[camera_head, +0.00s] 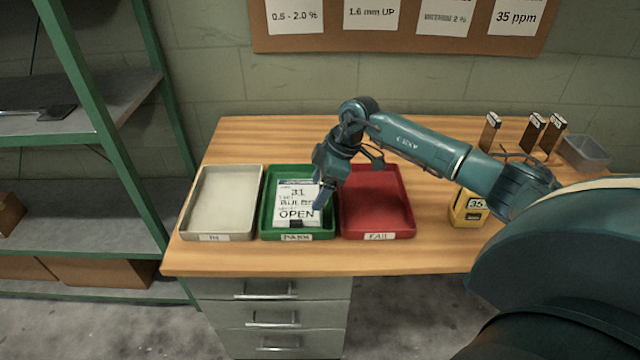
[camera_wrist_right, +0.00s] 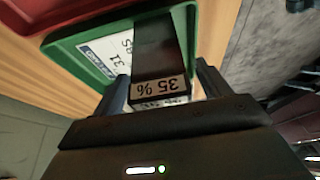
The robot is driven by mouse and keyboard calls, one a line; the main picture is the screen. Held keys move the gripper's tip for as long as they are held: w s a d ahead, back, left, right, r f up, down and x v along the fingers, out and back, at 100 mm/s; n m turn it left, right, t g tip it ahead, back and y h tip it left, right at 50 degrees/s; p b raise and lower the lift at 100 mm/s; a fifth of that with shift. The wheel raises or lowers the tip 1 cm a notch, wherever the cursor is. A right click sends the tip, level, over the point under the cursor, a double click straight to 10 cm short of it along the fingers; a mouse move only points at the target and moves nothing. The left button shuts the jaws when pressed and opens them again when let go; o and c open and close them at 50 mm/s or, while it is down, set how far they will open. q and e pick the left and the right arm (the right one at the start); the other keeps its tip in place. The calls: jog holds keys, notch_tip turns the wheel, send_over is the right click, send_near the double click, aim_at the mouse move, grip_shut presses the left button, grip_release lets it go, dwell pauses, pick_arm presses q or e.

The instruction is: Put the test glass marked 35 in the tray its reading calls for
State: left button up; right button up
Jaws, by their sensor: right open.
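A dark glass strip with a white end label reading 35 % (camera_wrist_right: 160,90) shows in the right wrist view, between my right gripper's fingers, over or in the green tray. My right gripper (camera_head: 321,196) is open, fingers pointing down at the right side of the green PASS tray (camera_head: 262,226). In the head view the glass is not clear; a small dark piece shows at that tray's front. The red FAIL tray (camera_head: 378,212) and the pale IN tray (camera_head: 222,203) are empty. My left gripper is out of view.
A white card (camera_head: 297,200) reading 31 and OPEN lies in the green tray. A yellow device (camera_head: 468,207) showing 35, several brown upright pieces (camera_head: 533,131) and a clear bin (camera_head: 586,153) are at right. A cork board (camera_head: 400,42) hangs behind.

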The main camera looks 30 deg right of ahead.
jog(key=shift+r, duration=0.1)
jog(key=v, duration=1.2)
jog(key=s+a+f+n+t+y, duration=0.1)
jog(key=s+a+t+y, duration=0.1)
jog(key=a+y, duration=0.5)
jog(key=s+a+f+n+t+y, duration=0.1)
jog(key=s+a+n+t+y, duration=0.1)
jog(key=a, duration=0.9)
jog(key=s+a+f+n+t+y, duration=0.1)
jog(key=s+a+y, duration=0.3)
jog(key=a, duration=0.5)
jog(key=s+d+f+m+t+h, duration=0.2)
jog(key=s+f+m+h, duration=0.4)
jog(key=f, duration=0.2)
jog(key=s+d+f+m+t+h, duration=0.1)
jog(key=s+d+f+m+h, duration=0.1)
jog(key=s+f+m+h, duration=0.3)
notch_tip(320, 180, down, 5)
jog(key=shift+s+r+m+t+h, duration=0.25)
jog(key=shift+s+m+t+h, duration=0.15)
jog(key=shift+m+h, duration=0.4)
